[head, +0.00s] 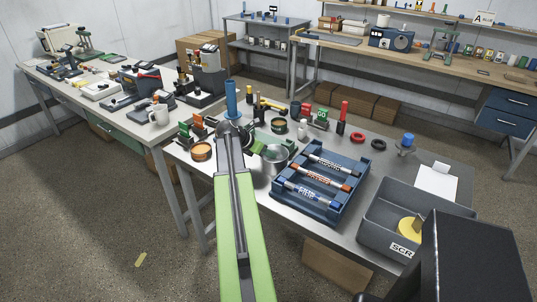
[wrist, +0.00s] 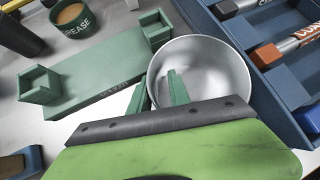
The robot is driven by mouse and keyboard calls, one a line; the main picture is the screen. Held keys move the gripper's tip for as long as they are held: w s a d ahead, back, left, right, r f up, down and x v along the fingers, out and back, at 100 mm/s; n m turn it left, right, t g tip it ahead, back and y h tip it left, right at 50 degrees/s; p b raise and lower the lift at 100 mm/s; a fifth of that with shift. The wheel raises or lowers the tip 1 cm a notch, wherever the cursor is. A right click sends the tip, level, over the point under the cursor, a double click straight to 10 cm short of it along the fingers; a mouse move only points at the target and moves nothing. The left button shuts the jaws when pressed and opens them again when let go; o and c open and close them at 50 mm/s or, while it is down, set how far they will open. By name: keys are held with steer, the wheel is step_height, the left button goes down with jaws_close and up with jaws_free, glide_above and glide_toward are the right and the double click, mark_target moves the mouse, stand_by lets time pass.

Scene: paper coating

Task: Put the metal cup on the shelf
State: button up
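The metal cup (head: 277,160) stands upright on the grey workbench, left of the blue marker tray. In the wrist view the cup (wrist: 215,75) looks empty. My gripper (head: 261,150) is at the cup's left side. In the wrist view its two green fingers (wrist: 156,88) are apart, one over the cup's opening and one outside its left rim. I cannot tell whether either touches the wall. A grey shelf unit (head: 262,46) stands at the back, and a wooden wall shelf (head: 440,15) runs above the far bench; which one is meant is unclear.
The blue tray (head: 277,183) with several markers is close right of the cup. A green sharpening-stone holder (wrist: 95,75) and a grease tin (wrist: 72,17) are left of it. A grey bin (head: 385,225) stands farther right. Open floor (head: 90,225) lies at left.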

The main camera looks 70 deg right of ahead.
steer(key=shift+o, duration=1.1)
steer(key=shift+r, duration=0.25)
steer(key=p+v, duration=0.8)
steer(key=v, duration=0.4)
steer(key=shift+p, duration=0.35)
steer(key=shift+f, duration=0.1)
